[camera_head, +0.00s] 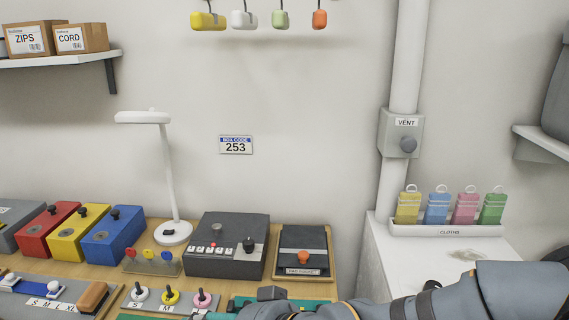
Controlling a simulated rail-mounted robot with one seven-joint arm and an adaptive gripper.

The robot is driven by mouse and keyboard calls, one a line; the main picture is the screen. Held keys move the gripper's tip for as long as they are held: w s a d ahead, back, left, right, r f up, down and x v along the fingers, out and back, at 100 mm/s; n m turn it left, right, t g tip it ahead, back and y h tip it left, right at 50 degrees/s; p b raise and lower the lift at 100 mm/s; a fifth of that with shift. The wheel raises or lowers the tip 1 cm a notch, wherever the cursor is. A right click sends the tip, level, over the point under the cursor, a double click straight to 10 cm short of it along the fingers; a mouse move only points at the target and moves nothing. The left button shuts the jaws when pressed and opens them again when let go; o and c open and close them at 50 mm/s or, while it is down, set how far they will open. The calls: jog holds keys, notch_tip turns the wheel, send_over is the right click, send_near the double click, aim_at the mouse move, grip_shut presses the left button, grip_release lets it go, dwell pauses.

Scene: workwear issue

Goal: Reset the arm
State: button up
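My arm (420,303) reaches in from the lower right corner of the head view and lies low across the front of the bench. My gripper is not clearly visible; the arm's far end runs down to the bottom edge of the picture, near a dark block-shaped part (270,294). I cannot make out any fingertips or anything held.
A wooden bench (150,283) carries red, yellow and blue boxes (113,238), a white lamp (168,190), a dark control box (222,262) and an orange-knobbed device (304,270). Right stands a white cabinet (385,262) with a cloth tray (445,231). Tools hang above (208,20).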

jog(key=s+f+g+b, duration=0.4)
jog(key=s+f+b, duration=0.1)
jog(key=s+f, duration=0.65)
jog(key=s+d+f+n+h+b, duration=0.1)
jog(key=d+f+n+b, duration=0.1)
jog(key=f+b, duration=0.5)
jog(key=s+d+f+n+h+b, duration=0.1)
jog(key=d+f+n+b, duration=0.1)
jog(key=f+b, duration=0.5)
jog(key=shift+s+d+f, duration=0.25)
jog(key=shift+d+f, duration=0.3)
jog(key=shift+f, duration=1.55)
jog(key=shift+a+b, duration=0.1)
jog(key=shift+b, duration=0.3)
